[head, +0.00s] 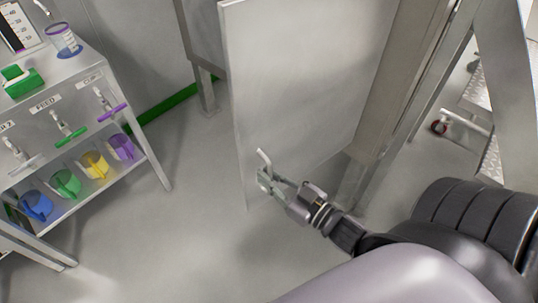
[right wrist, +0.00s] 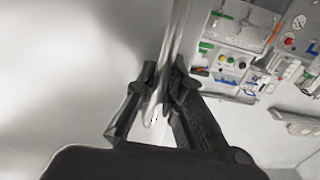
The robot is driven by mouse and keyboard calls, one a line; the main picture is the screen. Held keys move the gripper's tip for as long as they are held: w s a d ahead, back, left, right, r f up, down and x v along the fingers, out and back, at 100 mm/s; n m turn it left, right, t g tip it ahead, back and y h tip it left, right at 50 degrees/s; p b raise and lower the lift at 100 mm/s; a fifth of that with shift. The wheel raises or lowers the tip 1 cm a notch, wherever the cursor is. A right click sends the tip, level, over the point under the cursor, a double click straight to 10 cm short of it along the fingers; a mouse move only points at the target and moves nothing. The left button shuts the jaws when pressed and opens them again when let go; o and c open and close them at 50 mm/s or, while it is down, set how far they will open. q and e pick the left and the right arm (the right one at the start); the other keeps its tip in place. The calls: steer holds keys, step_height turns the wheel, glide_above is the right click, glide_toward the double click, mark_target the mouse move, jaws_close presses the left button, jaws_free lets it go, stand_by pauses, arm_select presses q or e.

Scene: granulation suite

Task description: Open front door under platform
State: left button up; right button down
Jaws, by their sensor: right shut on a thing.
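The door (head: 300,75) is a flat grey metal panel in the middle of the head view. Its free edge is on the left, apart from the steel leg behind it, and its right side meets a steel post (head: 395,90). A pale door handle (head: 264,156) sticks out low near the free edge. My right gripper (head: 268,182) is at this handle, shut on it. In the right wrist view my right gripper (right wrist: 165,95) has a finger on each side of a slim metal bar (right wrist: 178,40), beside a pale grey surface. My left gripper is not in view.
A metal bench (head: 75,75) at left holds a green item (head: 20,80) and a clear cup (head: 64,40), with several coloured jugs (head: 95,165) on its lower shelf. Floor (head: 165,225) between bench and door is clear. Treaded steps (head: 480,95) stand at right.

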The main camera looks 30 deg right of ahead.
steer(key=c, duration=1.7)
jaws_free()
steer(key=v, duration=1.2)
